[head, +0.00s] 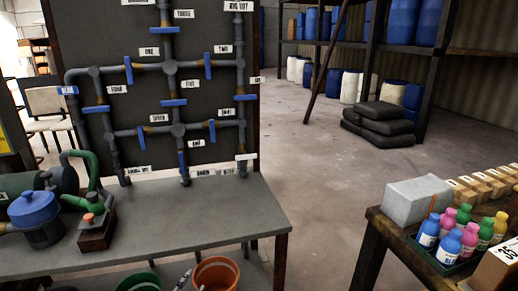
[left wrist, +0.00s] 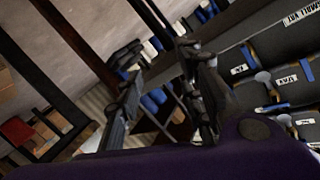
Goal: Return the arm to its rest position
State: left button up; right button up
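My left gripper (left wrist: 160,70) shows in the left wrist view, with its two dark fingers spread apart and nothing between them. The purple body of my own arm fills the bottom of that view. The gripper is in the air, and the labelled pipe panel shows tilted to its right. I cannot make out either gripper in the head view. My right gripper is in neither view.
A pipe panel (head: 205,115) with blue valve handles stands behind a grey table (head: 190,215) bearing a blue-lidded pot (head: 38,212). An orange bucket (head: 216,273) is below. At right, a table holds a grey box (head: 416,200) and coloured bottles (head: 449,246). Floor between is clear.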

pick_arm(q)
jog(key=s+a+f+n+g+y, duration=0.2)
jog(key=s+a+f+g, duration=0.15)
jog(key=f, duration=0.45)
jog(key=s+d+f+n+g, duration=0.1)
jog(key=s+f, duration=0.3)
jog(key=s, duration=0.8)
jog(key=s+d+f+n+g, duration=0.1)
jog(key=s+d+f+g, duration=0.15)
jog(key=s, duration=0.85)
jog(key=s+r+n+g, duration=0.1)
jog(key=s+r+n, duration=0.15)
jog(key=s, duration=0.95)
jog(key=s+r+n, duration=0.1)
jog(key=s+r, duration=0.2)
jog(key=s, duration=0.8)
jog(key=w+d+r+t+p, duration=0.1)
jog(key=w+r+p, duration=0.2)
jog(key=r+p, duration=1)
jog(key=shift+w+r+y+p, duration=0.3)
jog(key=shift+w+r+p, duration=0.1)
jog(key=shift+p, duration=0.1)
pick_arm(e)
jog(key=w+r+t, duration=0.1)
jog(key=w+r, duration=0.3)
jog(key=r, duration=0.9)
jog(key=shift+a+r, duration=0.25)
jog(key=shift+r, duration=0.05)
